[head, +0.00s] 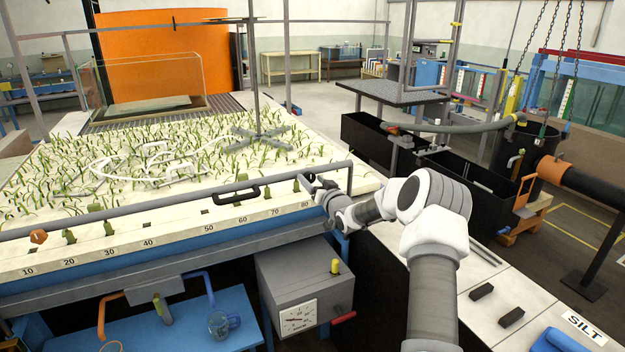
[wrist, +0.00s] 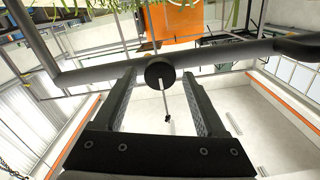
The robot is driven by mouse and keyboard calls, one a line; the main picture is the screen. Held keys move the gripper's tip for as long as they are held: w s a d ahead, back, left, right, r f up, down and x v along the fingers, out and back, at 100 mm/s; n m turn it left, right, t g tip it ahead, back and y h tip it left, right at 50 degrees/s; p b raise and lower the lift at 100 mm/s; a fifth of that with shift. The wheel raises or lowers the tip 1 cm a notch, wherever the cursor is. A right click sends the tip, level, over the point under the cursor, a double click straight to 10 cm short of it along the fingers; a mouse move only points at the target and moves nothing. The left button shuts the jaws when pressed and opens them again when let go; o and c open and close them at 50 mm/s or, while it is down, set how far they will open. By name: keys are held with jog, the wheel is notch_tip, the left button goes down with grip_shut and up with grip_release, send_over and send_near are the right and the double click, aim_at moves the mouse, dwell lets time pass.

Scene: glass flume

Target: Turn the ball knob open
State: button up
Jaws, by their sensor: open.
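A round black knob (wrist: 159,72) shows in the wrist view, at a grey rail, with a thin pale rod running from it. It appears between the two fingertips of my gripper (wrist: 158,80), with gaps on both sides. I see no contact. In the head view my gripper (head: 309,183) is at the flume's front rail, near its right end. My gripper is open and empty.
The grey rail (head: 150,203) with a black handle (head: 236,193) runs along the planted bed's front. Below stands a grey box (head: 300,275) with a yellow knob (head: 335,267), gauge and red handle (head: 343,318). An orange knob (head: 39,237) sits far left.

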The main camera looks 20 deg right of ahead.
jog(key=shift+w, duration=0.1)
grip_shut()
dwell(0.4)
jog(key=shift+f+m+b, duration=0.1)
jog(key=shift+m+b, duration=0.3)
jog(key=shift+b, duration=0.1)
jog(key=m+b, duration=0.2)
jog(key=shift+f+m+b, duration=0.15)
jog(key=shift+m+b, duration=0.2)
jog(key=shift+m, duration=0.05)
jog(key=m+b, duration=0.2)
jog(key=m, duration=0.3)
jog(key=shift+d+m, duration=0.1)
jog(key=shift+m, duration=0.2)
jog(key=m+b, duration=0.3)
jog(key=m, duration=0.2)
jog(key=shift+m+b, duration=1)
jog(key=shift+m, duration=0.9)
